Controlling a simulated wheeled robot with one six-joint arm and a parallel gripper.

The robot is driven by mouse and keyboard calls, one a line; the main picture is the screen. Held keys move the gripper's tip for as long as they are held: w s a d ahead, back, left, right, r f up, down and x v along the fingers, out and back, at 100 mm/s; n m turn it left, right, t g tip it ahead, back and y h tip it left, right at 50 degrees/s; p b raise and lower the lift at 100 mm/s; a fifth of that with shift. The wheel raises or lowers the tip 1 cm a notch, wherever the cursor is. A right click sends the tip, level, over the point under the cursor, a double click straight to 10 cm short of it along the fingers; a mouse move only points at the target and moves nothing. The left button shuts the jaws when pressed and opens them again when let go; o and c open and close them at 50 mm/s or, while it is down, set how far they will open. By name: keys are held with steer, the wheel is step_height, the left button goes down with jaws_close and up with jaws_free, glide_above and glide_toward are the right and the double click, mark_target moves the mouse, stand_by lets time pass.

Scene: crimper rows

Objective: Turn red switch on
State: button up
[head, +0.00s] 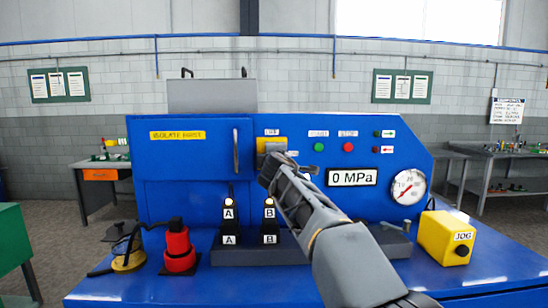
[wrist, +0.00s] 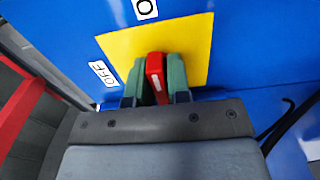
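The red switch (wrist: 155,66) has a narrow red handle with a white mark, in front of a yellow plate (wrist: 198,32). In the wrist view its handle stands between the two green finger pads of my gripper (wrist: 159,86), which appear to press on both sides. An OFF label (wrist: 103,73) lies left of the plate and a partly cut-off label (wrist: 145,8) lies above it. In the head view my gripper (head: 268,172) reaches the yellow plate (head: 266,145) on the blue panel and hides the handle.
The blue panel (head: 205,175) also carries a green button (head: 319,147), a red button (head: 348,147), a 0 MPa display (head: 352,177) and a gauge (head: 409,187). Below are lit A and B levers (head: 229,213), a red knob (head: 178,245) and a yellow JOG box (head: 437,238).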

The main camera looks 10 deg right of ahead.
steer(key=o, duration=0.4)
steer(key=shift+s, duration=0.1)
steer(key=s+a+b, duration=0.1)
steer(key=s, duration=0.3)
steer(key=s+b, duration=0.1)
steer(key=s, duration=0.4)
steer(key=s+a+b, duration=0.1)
steer(key=s, duration=0.3)
steer(key=shift+s+a, duration=0.2)
steer(key=shift+a, duration=0.15)
steer(key=shift+d, duration=0.1)
